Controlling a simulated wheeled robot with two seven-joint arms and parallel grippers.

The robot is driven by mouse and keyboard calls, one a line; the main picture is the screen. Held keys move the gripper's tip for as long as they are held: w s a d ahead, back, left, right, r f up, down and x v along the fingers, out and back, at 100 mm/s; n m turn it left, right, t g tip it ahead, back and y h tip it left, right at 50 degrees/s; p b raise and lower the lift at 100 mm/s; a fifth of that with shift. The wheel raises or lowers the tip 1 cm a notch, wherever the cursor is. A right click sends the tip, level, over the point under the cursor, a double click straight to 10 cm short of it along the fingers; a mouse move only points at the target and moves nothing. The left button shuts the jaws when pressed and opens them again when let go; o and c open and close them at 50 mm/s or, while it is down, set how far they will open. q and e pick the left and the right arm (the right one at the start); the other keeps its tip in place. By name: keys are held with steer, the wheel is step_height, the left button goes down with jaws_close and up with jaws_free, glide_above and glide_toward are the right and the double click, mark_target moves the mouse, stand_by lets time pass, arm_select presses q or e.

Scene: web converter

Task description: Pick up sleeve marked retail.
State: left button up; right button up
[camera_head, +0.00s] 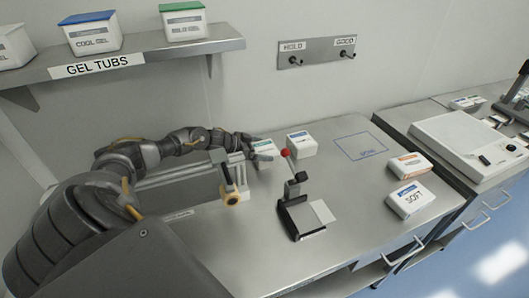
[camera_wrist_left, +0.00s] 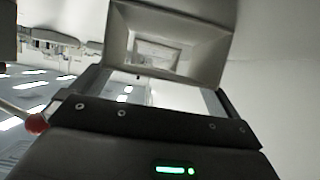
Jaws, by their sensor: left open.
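My left gripper (camera_head: 263,148) is open at the back of the steel bench, with a white sleeve with a green label (camera_head: 265,146) at its fingers. In the left wrist view a hollow, pale sleeve (camera_wrist_left: 190,20) with an open end stands just ahead of the jaws; I cannot tell whether the fingers touch it. A white sleeve with a blue label (camera_head: 301,145) stands just to the right. An orange-labelled box (camera_head: 409,165) and a box marked SOFT (camera_head: 410,199) lie at the bench's right. I cannot read "retail" on any of them. My right gripper is not in view.
A black lever press with a red knob (camera_head: 285,152) stands close to the right of my left gripper. A tape dispenser (camera_head: 231,197) is in front of it. A shelf marked GEL TUBS (camera_head: 98,64) hangs at upper left. An outlined square (camera_head: 360,145) is clear.

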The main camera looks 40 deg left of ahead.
mark_target(260, 149)
arm_select(q)
steer(key=c, duration=0.6)
step_height(260, 149, up, 9)
steer(key=shift+f+b, duration=0.2)
steer(key=shift+b, duration=1.05)
steer(key=shift+r, duration=0.75)
